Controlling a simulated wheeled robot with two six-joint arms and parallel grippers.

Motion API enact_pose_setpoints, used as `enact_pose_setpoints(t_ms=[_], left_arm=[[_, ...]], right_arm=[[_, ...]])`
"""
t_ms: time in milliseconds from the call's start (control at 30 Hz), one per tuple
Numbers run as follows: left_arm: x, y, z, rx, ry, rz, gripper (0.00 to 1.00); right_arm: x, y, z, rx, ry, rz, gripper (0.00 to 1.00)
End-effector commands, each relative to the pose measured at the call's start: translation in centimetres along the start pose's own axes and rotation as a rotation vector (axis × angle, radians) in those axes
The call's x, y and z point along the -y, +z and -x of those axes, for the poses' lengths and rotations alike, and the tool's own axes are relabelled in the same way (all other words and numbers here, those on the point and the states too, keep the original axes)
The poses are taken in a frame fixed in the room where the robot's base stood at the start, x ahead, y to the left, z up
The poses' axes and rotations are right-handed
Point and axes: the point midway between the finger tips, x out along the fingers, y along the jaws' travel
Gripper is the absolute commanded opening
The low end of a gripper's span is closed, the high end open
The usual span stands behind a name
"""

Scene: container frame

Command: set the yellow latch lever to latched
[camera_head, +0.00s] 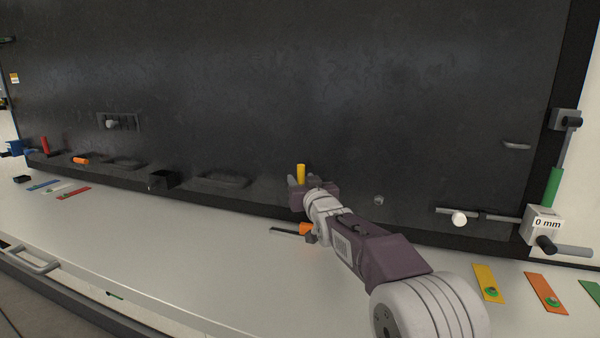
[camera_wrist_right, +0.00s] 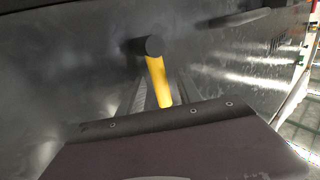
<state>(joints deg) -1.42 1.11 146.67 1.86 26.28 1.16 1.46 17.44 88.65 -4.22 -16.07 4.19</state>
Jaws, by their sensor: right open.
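The yellow latch lever (camera_head: 301,174) shows as a short yellow bar, about upright in the head view, near the bottom of the dark panel. The right wrist view shows the yellow lever (camera_wrist_right: 159,82) running from a round black knob or pivot (camera_wrist_right: 153,46) to behind my gripper's edge. My right gripper (camera_head: 299,186) is at the lever, its arm coming from the lower right. In the wrist view its open fingers (camera_wrist_right: 161,95) lie on either side of the lever. I cannot tell whether they touch it. The lever's other end is hidden. My left gripper is not in view.
The dark panel (camera_head: 250,80) rises behind a pale worktop (camera_head: 150,235). An orange-handled tool (camera_head: 306,229) lies close to my right arm. Coloured strips lie on both sides. The worktop's left middle is clear.

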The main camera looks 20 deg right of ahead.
Motion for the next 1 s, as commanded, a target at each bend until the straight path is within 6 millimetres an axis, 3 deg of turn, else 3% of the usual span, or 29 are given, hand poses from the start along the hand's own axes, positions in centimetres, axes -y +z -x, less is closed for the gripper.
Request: enact_pose_setpoints(t_ms=[133, 400, 433, 567, 600, 1000], left_arm=[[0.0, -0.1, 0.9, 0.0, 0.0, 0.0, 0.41], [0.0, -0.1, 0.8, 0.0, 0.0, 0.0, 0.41], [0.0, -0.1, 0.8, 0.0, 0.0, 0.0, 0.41], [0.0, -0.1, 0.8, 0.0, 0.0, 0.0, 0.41], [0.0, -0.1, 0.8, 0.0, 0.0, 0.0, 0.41], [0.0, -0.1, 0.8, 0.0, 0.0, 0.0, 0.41]], right_arm=[[0.0, -0.2, -1.6, -0.001, 0.0, 0.0, 0.41], [0.0, 0.0, -2.0, -0.001, 0.0, 0.0, 0.41], [0.0, 0.0, -2.0, -0.001, 0.0, 0.0, 0.39], [0.0, 0.0, -2.0, -0.001, 0.0, 0.0, 0.02], [0.0, 0.0, -1.9, -0.001, 0.0, 0.0, 0.0], [0.0, -0.1, -1.9, -0.001, 0.0, 0.0, 0.0]])
